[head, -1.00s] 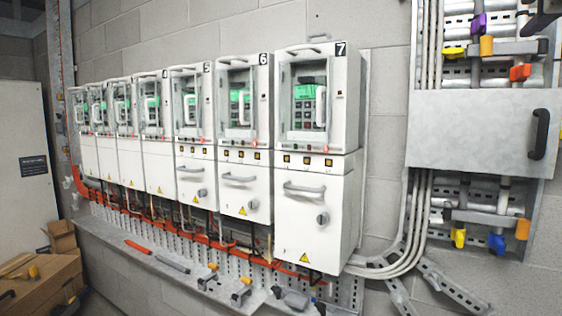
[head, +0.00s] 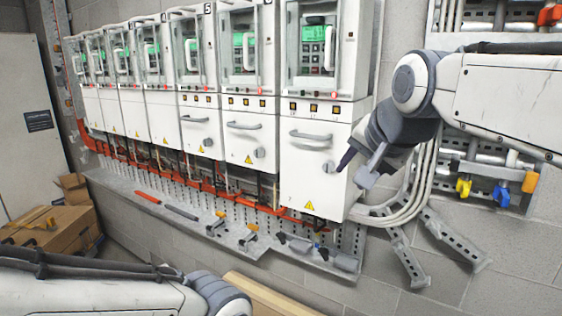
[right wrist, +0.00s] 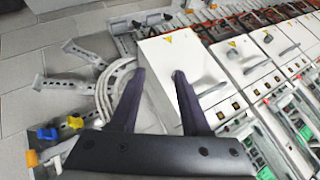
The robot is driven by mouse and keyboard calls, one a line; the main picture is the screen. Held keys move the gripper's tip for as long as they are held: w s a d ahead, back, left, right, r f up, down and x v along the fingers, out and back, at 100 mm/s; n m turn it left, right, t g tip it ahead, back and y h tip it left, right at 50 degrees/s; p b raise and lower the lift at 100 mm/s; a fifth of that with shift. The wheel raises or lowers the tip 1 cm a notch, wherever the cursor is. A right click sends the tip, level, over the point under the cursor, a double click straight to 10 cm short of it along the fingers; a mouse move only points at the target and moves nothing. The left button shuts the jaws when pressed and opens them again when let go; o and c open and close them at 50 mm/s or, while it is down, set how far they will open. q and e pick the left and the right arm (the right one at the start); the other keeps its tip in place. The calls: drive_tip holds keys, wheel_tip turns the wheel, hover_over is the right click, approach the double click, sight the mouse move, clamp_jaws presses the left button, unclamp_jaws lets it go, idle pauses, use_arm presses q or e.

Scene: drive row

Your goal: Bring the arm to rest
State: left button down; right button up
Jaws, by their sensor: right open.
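My right arm reaches in from the right in the head view. Its dark gripper (head: 356,170) is open, with nothing between the fingers, in front of the lower door of the rightmost drive cabinet (head: 312,170). In the right wrist view the two fingers (right wrist: 158,74) stand apart, with the white cabinet front (right wrist: 185,55) behind them. I cannot tell how wide the gap to the cabinet is. Part of my left arm lies across the lower left of the head view; its gripper is outside the frame.
A row of several drive cabinets (head: 150,110) runs left along the wall. Below it is a grey ledge (head: 125,188) with tools. White conduits (head: 418,180) and a rack with coloured handles (head: 495,185) are at right. Cardboard boxes (head: 60,228) stand at lower left.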

drive_tip(key=s+a+f+n+g+y, duration=0.1)
drive_tip(key=s+a+f+n+g, duration=0.15)
drive_tip(key=f, duration=0.25)
drive_tip(key=s+a+f+n+g, duration=0.1)
drive_tip(key=s+a+f+n, duration=0.25)
drive_tip(key=f, duration=0.25)
drive_tip(key=s+a+f+n+g+h, duration=0.1)
drive_tip(key=s+f+n+g, duration=0.4)
drive_tip(key=s+f, duration=1)
drive_tip(key=s+a+n, duration=0.1)
drive_tip(key=s+n, duration=0.2)
drive_tip(key=s, duration=0.1)
drive_tip(key=shift+a+f+n, duration=0.2)
drive_tip(key=shift+f+n, duration=0.05)
drive_tip(key=shift+n, duration=0.15)
drive_tip(key=shift+g, duration=0.25)
